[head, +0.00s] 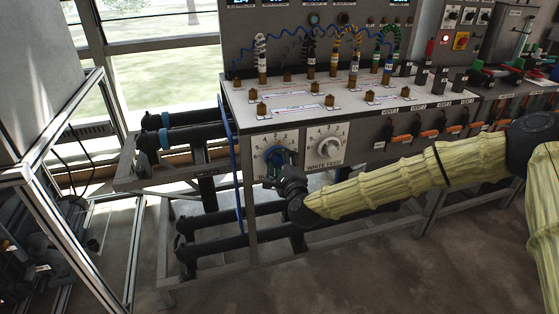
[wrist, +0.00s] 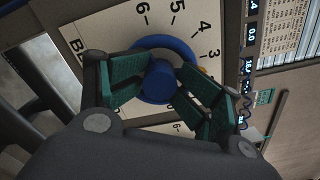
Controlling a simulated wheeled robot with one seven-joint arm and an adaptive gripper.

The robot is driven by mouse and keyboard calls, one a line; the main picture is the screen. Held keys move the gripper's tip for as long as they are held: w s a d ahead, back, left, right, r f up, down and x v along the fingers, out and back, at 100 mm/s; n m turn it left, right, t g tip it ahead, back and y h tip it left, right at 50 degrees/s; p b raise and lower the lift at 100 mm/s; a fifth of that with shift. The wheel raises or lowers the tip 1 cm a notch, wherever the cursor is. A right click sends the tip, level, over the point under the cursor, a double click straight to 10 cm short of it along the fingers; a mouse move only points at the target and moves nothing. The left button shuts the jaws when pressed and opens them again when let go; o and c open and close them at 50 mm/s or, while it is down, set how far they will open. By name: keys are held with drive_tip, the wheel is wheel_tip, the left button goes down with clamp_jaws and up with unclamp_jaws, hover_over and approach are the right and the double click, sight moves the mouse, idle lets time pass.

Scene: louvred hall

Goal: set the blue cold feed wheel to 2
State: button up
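The blue cold feed wheel (head: 275,159) sits on a white numbered dial plate on the bench front, at the left end. In the wrist view the blue wheel (wrist: 160,82) has a protruding hub, and the dial plate (wrist: 115,35) shows 6, 5, 4 and 3. A small yellow-orange mark shows at the wheel's rim near the 3; the 2 is not readable there. My gripper (wrist: 164,78) has its green-padded fingers on both sides of the hub, with no clear gap visible. In the head view my gripper partly covers the wheel and its label.
The white feed dial (head: 328,142) is close on the right of the blue wheel. Hoses and brass fittings stand on the bench top (head: 350,100) above. Orange-handled valves (head: 430,133) line the front further right. Dark pipes (head: 215,240) and a metal frame are below left.

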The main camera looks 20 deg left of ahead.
drive_tip(key=shift+r, duration=0.1)
drive_tip(key=v, duration=0.7)
idle(0.4)
